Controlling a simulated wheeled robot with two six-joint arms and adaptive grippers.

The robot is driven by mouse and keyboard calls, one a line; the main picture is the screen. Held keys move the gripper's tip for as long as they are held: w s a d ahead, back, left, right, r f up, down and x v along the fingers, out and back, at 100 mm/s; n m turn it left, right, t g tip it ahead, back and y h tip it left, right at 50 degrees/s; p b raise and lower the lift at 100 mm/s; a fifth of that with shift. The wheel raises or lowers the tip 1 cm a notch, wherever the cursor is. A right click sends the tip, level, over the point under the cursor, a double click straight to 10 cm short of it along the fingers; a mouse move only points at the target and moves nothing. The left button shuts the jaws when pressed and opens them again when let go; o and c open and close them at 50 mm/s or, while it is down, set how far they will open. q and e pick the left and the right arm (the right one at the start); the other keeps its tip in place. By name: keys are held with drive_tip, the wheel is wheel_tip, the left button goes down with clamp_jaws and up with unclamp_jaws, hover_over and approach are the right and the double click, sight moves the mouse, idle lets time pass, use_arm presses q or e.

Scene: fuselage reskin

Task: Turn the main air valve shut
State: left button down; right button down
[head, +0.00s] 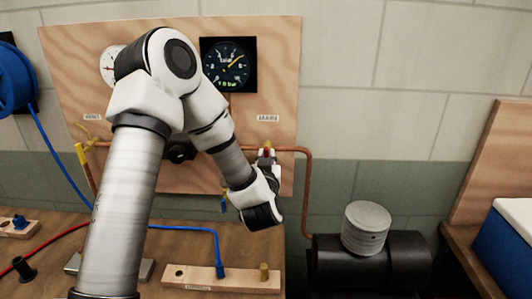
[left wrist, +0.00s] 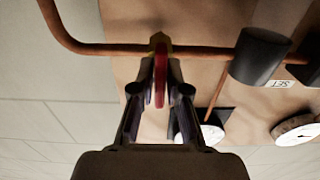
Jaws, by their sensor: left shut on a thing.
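The main air valve has a brass body (left wrist: 158,40) on a copper pipe, below the label "MAIN" (head: 268,118) on the wooden panel. Its red handle (left wrist: 160,85) lies between the two fingers of my left gripper (left wrist: 160,92) in the left wrist view. There the handle appears edge-on, crosswise to the pipe. In the head view my left gripper (head: 266,161) is at the panel's right part, shut on the handle, which is mostly hidden by the fingers. My right gripper is not in view.
The copper pipe (head: 307,190) runs right and down to a black tank with a grey ribbed compressor head (head: 366,227). A black gauge (head: 228,65) and a white gauge (head: 111,66) hang on the panel (head: 282,50). A wooden block (head: 222,279) lies on the bench below.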

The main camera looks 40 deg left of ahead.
use_arm(q)
drive_tip(key=c, duration=1.2)
unclamp_jaws()
drive_tip(key=shift+c, duration=0.2)
drive_tip(key=v, duration=0.7)
drive_tip(key=shift+s+d, duration=0.15)
drive_tip(key=shift+d, duration=0.05)
drive_tip(key=shift+a, duration=0.1)
drive_tip(key=shift+r, duration=0.1)
